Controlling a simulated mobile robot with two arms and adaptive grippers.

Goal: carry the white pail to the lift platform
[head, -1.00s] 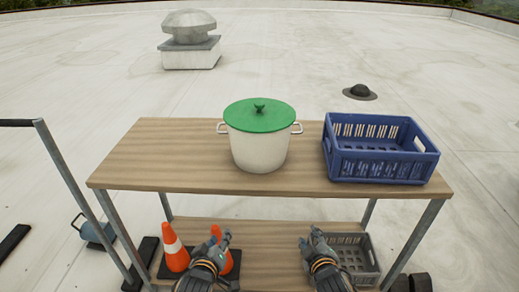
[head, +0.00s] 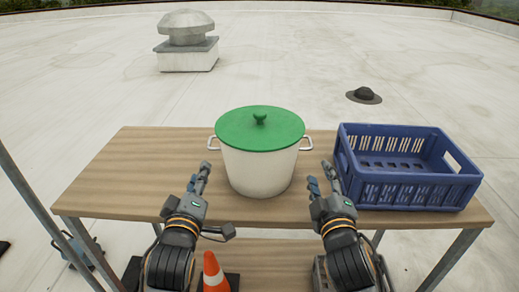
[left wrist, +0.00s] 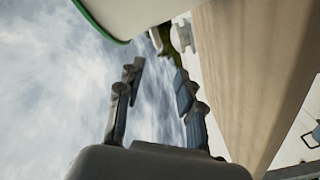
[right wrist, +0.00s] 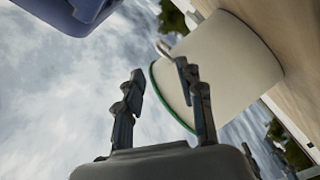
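The white pail (head: 258,172) stands upright on the wooden top of a cart (head: 120,180). It has a green lid (head: 260,128) with a knob and a metal loop handle on each side. My left gripper (head: 206,182) is open and empty at the pail's near left. My right gripper (head: 321,178) is open and empty at its near right, between pail and crate. Both look apart from the pail. The pail's wall shows at the top of the left wrist view (left wrist: 150,12) and beyond the fingers in the right wrist view (right wrist: 230,70). I cannot make out a lift platform.
A blue crate (head: 405,192) sits on the cart top close to my right gripper. An orange cone (head: 213,270) stands on the lower shelf. A roof vent (head: 186,42) and a dark cap (head: 364,95) stand behind on the open roof.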

